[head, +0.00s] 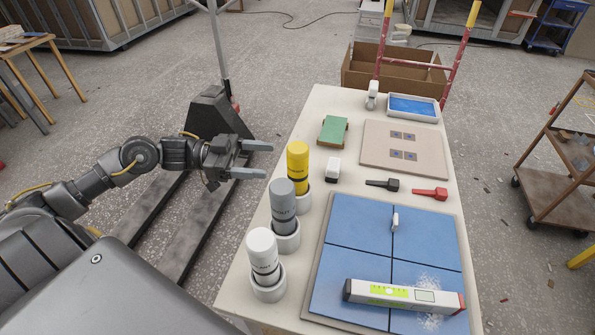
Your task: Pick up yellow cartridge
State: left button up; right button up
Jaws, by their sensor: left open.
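The yellow cartridge (298,164) stands upright in a white round holder (301,201) near the left edge of the table. A grey cartridge (282,200) and a white cartridge (263,252) stand in similar holders nearer to me. My left gripper (266,160) reaches in from the left. It is open and empty, with its fingers pointing at the yellow cartridge from a short way to its left. The fingers look apart from the cartridge. My right gripper is not in view.
On the table (325,105) are a blue tiled panel (345,235) with a level (400,295), a beige board (385,158), a green block (333,130), black (384,184) and red (430,193) tools, and a blue-filled tray (413,108). A pallet jack (195,215) stands left of the table.

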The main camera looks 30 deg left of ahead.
aim_at(306, 163)
pick_arm(q)
jog(key=p+x, duration=0.1)
jog(key=x, duration=0.5)
jog(key=shift+w, duration=0.1)
jog(key=p+x, duration=0.1)
jog(key=x, duration=0.2)
jog(key=shift+w+d+f+p, duration=0.1)
jog(key=shift+w+d+p, duration=0.2)
jog(key=shift+p, duration=0.1)
jog(key=shift+w+d+f, duration=0.15)
jog(key=shift+w+d, duration=0.05)
jog(key=shift+d, duration=0.25)
jog(key=shift+a, duration=0.1)
jog(key=c, duration=1.3)
